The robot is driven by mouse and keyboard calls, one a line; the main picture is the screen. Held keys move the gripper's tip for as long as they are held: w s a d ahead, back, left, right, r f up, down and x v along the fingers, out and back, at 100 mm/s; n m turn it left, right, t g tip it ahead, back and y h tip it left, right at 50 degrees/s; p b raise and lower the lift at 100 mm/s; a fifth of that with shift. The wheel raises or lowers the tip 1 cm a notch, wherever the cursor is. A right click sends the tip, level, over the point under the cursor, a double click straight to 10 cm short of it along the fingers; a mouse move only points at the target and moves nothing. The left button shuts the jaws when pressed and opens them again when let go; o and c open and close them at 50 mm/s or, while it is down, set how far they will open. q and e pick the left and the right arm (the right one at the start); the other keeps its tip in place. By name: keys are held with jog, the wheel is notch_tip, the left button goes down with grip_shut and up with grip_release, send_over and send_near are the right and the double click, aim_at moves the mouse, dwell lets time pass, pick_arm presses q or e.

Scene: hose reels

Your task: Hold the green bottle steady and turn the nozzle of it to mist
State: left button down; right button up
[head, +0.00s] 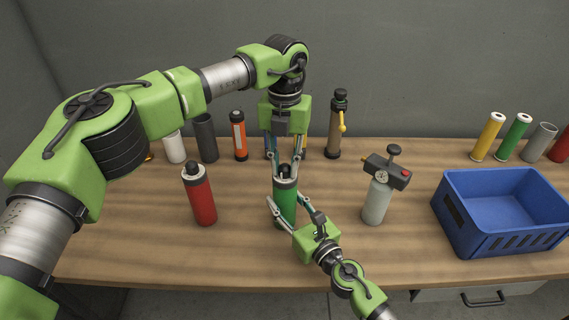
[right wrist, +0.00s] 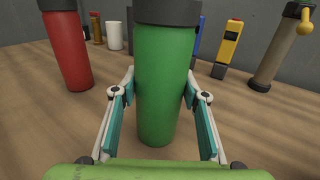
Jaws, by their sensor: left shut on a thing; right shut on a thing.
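The green bottle (head: 286,208) stands upright on the table in the middle of the head view, with a dark collar and top. It also fills the middle of the right wrist view (right wrist: 161,95), where its top is cut off. My left gripper (head: 284,170) reaches down from above and is shut on the bottle's dark nozzle (head: 285,171). The fingers partly hide the nozzle, and its setting cannot be read. My right gripper (head: 288,203) comes from the front right and is shut on the green body, one finger on each side.
A red bottle (head: 201,200) stands to the left and a grey sprayer with a gauge (head: 377,201) to the right. A blue crate (head: 482,238) is at the right. Several cylinders and tools line the back. The table's front strip is clear.

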aim_at(285, 167)
pick_arm(q)
jog(key=shift+n, duration=2.4)
jog(key=shift+w, duration=0.1)
jog(key=c, duration=1.8)
grip_release()
jog(key=shift+r, duration=0.15)
notch_tip(285, 167, up, 12)
jog(key=shift+f, duration=0.1)
